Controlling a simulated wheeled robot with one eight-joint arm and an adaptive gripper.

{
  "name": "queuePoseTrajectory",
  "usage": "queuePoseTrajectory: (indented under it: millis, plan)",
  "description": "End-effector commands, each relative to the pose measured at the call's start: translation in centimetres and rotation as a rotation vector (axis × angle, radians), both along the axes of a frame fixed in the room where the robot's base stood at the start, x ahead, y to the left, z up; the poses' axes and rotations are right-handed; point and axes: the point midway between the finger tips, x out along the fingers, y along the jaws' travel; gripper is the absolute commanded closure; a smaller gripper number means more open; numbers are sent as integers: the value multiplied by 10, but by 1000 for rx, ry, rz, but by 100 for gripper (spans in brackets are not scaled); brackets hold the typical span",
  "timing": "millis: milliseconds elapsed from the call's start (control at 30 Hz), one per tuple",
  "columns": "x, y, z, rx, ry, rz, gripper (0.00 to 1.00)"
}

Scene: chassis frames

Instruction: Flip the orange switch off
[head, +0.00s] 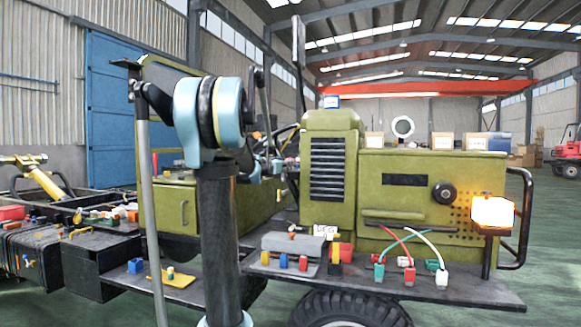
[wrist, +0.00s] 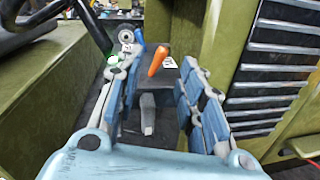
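The orange switch (wrist: 158,59) shows in the wrist view as a short orange lever, tilted, with a small white label beside it. My gripper (wrist: 159,72) is open, its two blue-padded fingers spread apart. The orange lever appears between the fingertips and beyond them; I cannot tell how far, and no contact shows. In the head view my arm stands in front of the olive vehicle, and my gripper is mostly hidden there near the cab. I cannot pick out the orange switch for certain in the head view.
A black steering wheel (wrist: 40,18) is at upper left. The olive grille panel (wrist: 240,65) bounds the right.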

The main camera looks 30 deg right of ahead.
Motion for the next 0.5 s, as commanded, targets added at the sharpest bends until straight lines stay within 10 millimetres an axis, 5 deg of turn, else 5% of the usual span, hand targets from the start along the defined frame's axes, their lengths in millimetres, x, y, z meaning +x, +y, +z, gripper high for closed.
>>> queuePoseTrajectory:
  millis: [500]
  plan:
    - [35, -57, 0, 0, 0, 0, 64]
